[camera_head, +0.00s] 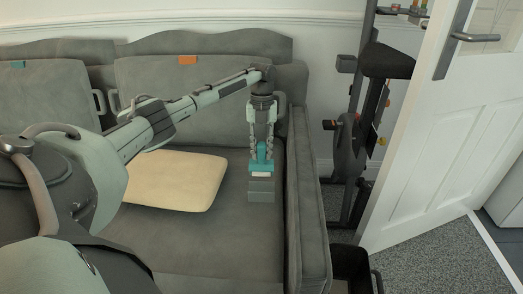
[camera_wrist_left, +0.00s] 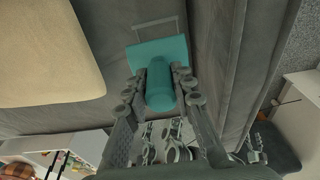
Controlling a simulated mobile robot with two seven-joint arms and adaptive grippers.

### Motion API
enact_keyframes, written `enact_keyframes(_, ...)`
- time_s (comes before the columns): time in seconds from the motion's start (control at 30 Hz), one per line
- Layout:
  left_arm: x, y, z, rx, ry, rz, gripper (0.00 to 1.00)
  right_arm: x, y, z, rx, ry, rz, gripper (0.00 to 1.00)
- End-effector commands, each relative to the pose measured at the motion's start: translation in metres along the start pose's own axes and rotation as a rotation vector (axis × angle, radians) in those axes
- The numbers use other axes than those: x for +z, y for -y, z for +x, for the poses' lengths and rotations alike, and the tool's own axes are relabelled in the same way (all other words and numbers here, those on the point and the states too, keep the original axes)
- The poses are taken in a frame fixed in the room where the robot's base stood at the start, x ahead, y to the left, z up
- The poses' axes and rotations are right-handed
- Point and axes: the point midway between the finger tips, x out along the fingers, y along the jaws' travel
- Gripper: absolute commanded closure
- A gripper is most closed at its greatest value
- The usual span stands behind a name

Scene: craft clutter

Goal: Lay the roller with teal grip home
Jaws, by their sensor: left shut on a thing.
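The roller with teal grip (camera_head: 262,162) is held upright between the fingers of my left gripper (camera_head: 262,148), over the right seat of the grey sofa. In the left wrist view its teal grip (camera_wrist_left: 160,87) sits between the fingers of the left gripper (camera_wrist_left: 158,92), with a wider teal part (camera_wrist_left: 145,53) beyond. A pale band and a grey block (camera_head: 261,190) show just below the teal part in the head view; I cannot tell whether the roller touches the block. My right gripper is not in view.
A cream cushion (camera_head: 176,181) lies on the sofa seat (camera_head: 215,232) left of the gripper. The sofa armrest (camera_head: 306,205) rises close on the right. Beyond it are a dark exercise machine (camera_head: 352,150), an open white door (camera_head: 447,125) and a black bin (camera_head: 352,268).

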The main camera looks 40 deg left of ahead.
Motion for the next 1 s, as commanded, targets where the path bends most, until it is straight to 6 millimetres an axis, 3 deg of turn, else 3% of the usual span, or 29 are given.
enact_keyframes(0.27, 0.0, 0.0, 0.0, -0.001, -0.003, 0.0, 1.0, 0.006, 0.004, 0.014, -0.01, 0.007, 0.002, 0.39)
enact_keyframes(0.6, 0.006, 0.0, 0.038, -0.001, -0.002, 0.0, 1.0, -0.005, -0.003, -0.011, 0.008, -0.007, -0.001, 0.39)
enact_keyframes(1.0, 0.007, 0.0, 0.043, -0.001, -0.001, 0.0, 1.0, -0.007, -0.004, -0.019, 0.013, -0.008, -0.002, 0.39)
